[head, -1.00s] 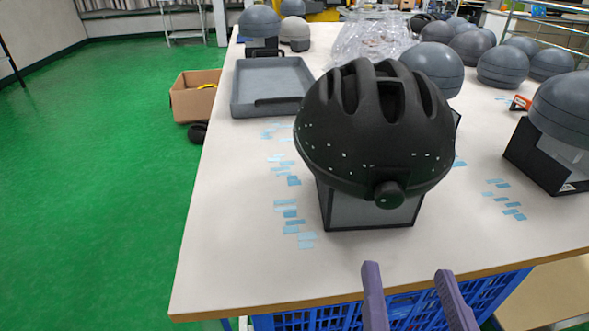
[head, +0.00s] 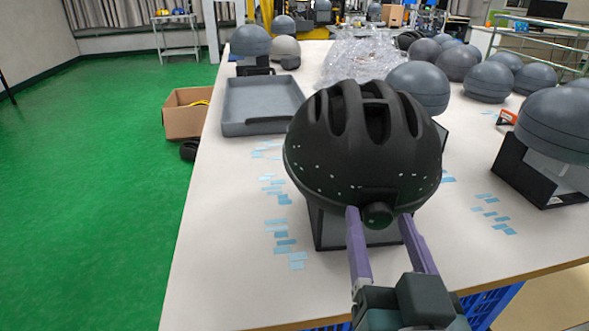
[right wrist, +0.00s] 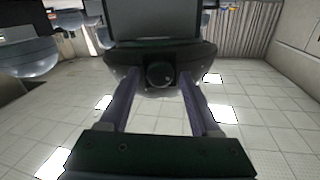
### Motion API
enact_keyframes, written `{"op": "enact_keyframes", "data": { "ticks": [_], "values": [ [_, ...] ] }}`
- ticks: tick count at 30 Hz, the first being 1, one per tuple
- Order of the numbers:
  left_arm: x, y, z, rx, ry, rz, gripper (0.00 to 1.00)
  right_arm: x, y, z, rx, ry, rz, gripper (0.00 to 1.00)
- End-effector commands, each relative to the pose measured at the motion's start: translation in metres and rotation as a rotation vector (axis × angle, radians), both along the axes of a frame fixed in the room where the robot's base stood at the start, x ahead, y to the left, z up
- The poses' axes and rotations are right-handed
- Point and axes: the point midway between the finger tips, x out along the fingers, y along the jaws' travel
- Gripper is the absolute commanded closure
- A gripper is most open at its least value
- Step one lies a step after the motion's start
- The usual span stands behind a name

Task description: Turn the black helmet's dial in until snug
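The black helmet (head: 362,140) sits on a dark-framed box stand (head: 330,228) on the table, its vents on top. Its round dial (head: 378,215) is at the near rim and also shows in the right wrist view (right wrist: 160,74). My right gripper (head: 379,216) is open, with its purple fingers pointing at the helmet's near rim, one on each side of the dial. In the right wrist view a gap shows between the dial and each finger. Whether the fingertips reach the rim is unclear. My left gripper is not in view.
A grey tray (head: 262,106) lies at the table's left. Several grey domes stand behind and right, one on a black stand (head: 535,170) nearby. Clear plastic wrap (head: 360,60) lies further back. Blue strips (head: 285,245) are scattered on the white table (head: 215,280).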

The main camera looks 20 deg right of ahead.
Motion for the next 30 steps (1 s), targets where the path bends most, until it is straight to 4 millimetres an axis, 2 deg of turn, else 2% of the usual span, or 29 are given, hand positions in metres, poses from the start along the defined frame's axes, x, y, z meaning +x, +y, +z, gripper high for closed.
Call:
{"op": "enact_keyframes", "data": {
  "ticks": [2,16,30],
  "values": [
    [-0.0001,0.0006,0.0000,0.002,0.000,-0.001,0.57,-0.0002,0.0001,0.0000,0.000,0.000,0.000,0.46],
    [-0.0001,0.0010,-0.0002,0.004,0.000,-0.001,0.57,-0.0003,0.0003,0.0000,0.000,0.000,0.000,0.99],
    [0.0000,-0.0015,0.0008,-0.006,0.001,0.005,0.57,-0.0005,0.0000,0.0001,0.046,-0.021,0.003,1.00]
  ]
}}
